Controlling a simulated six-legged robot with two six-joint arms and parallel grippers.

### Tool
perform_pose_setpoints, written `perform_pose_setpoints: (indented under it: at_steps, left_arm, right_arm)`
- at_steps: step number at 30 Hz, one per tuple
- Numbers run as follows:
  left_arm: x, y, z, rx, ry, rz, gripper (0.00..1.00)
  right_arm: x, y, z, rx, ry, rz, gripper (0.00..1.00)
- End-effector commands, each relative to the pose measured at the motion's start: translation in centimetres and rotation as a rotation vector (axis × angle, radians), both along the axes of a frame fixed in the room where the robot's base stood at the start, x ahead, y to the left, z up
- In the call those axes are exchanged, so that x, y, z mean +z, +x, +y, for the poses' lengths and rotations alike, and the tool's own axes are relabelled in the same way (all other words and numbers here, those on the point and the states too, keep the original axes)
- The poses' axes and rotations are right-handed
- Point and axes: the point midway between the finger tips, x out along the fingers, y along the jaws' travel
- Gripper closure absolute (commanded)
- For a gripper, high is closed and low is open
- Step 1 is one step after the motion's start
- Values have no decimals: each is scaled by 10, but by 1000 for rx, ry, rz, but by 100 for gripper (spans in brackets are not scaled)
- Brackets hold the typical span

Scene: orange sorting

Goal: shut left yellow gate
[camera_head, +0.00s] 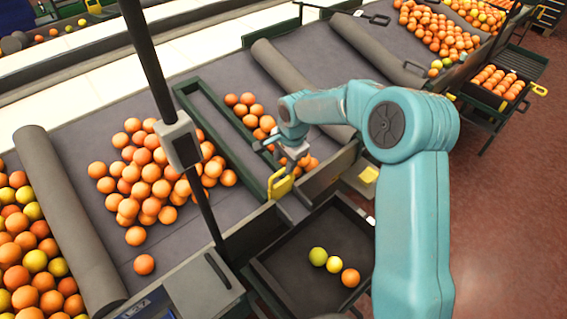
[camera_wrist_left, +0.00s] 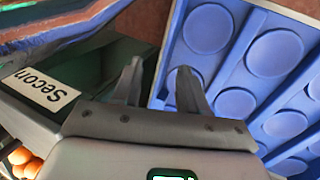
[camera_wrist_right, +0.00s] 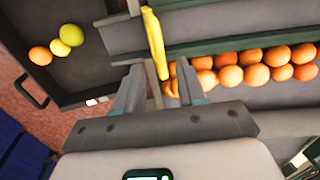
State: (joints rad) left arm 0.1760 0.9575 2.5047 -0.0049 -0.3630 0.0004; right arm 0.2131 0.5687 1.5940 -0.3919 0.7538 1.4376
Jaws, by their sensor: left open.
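The yellow gate handle (camera_head: 281,186) stands at the lower end of the green-railed lane, beside the black tray. My right gripper (camera_head: 292,158) is just above and beyond it. In the right wrist view the yellow gate handle (camera_wrist_right: 154,42) runs between and past the fingertips of my open right gripper (camera_wrist_right: 158,78). I cannot tell whether the fingers touch it. My left gripper (camera_wrist_left: 159,75) is open and empty in the left wrist view, and is not in the head view. Its fingertips are over the edge of a blue tray (camera_wrist_left: 233,72).
Oranges lie in the green-railed lane and in a big pile (camera_head: 145,185) left of it. The black tray (camera_head: 300,285) holds three fruits. Another yellow piece (camera_head: 368,174) is right of the lane. A post (camera_head: 205,205) crosses the view. Red floor (camera_head: 500,220) is clear at right.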

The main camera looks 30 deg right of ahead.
Motion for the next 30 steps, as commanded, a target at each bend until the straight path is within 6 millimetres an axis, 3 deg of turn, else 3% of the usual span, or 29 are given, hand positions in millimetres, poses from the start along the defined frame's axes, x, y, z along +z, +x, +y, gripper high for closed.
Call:
perform_pose_setpoints:
  at_steps: [1,3,9,12,18,30]
  left_arm:
    - [14,0,0,0,0,0,57]
    - [24,0,0,0,0,0,57]
    - [49,0,0,0,0,0,57]
    - [54,0,0,0,0,0,57]
    - [56,0,0,0,0,0,57]
    - [56,0,0,0,0,0,57]
  right_arm:
    - [23,-2,-1,0,-1,-2,60]
    - [42,-6,-1,0,-1,-3,60]
    - [90,-16,-3,-1,0,1,60]
    - [104,-19,-3,-1,1,1,60]
    - [120,-23,-4,0,1,3,60]
    - [120,-23,-4,0,1,3,60]
